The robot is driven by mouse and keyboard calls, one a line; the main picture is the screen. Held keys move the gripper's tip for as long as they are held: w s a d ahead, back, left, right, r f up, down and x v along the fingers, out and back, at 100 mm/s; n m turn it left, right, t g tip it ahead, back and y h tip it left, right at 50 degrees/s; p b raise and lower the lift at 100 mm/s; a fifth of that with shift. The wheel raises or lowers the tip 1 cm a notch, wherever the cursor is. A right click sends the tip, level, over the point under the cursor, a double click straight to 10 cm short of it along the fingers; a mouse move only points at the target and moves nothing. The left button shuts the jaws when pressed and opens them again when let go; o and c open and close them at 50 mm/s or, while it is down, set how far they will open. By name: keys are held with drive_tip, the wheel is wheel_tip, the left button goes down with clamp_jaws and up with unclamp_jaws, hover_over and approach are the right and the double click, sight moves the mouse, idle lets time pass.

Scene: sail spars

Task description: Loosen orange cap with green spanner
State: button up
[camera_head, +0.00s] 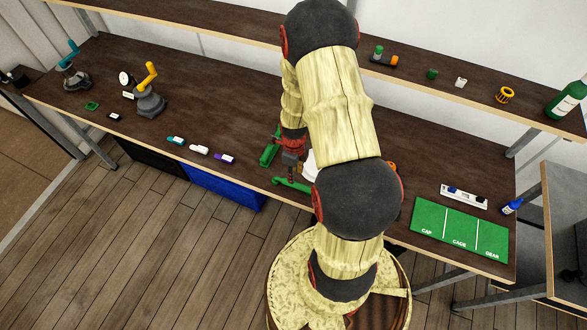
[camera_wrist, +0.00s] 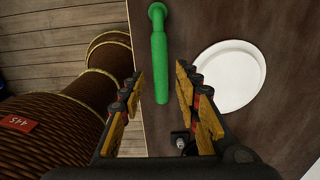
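The green spanner (camera_head: 292,186) lies on the dark table close to its front edge.
A white plate (camera_wrist: 232,76) lies right of my gripper in the wrist view. Another green object (camera_head: 269,155) is left of my gripper. A green mat (camera_head: 430,216) marked CAP, CAGE and GEAR lies at the right. Small coloured items (camera_head: 199,149) sit along the front left.

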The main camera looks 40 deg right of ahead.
wheel_tip(320, 180, down, 8)
drive_tip(key=b, duration=0.5)
drive_tip(key=shift+r, duration=0.3)
clamp_jaws()
drive_tip(key=shift+r, duration=0.15)
drive_tip(key=shift+r+p, duration=2)
drive_tip(key=shift+r, duration=0.9)
drive_tip(key=shift+f, duration=0.1)
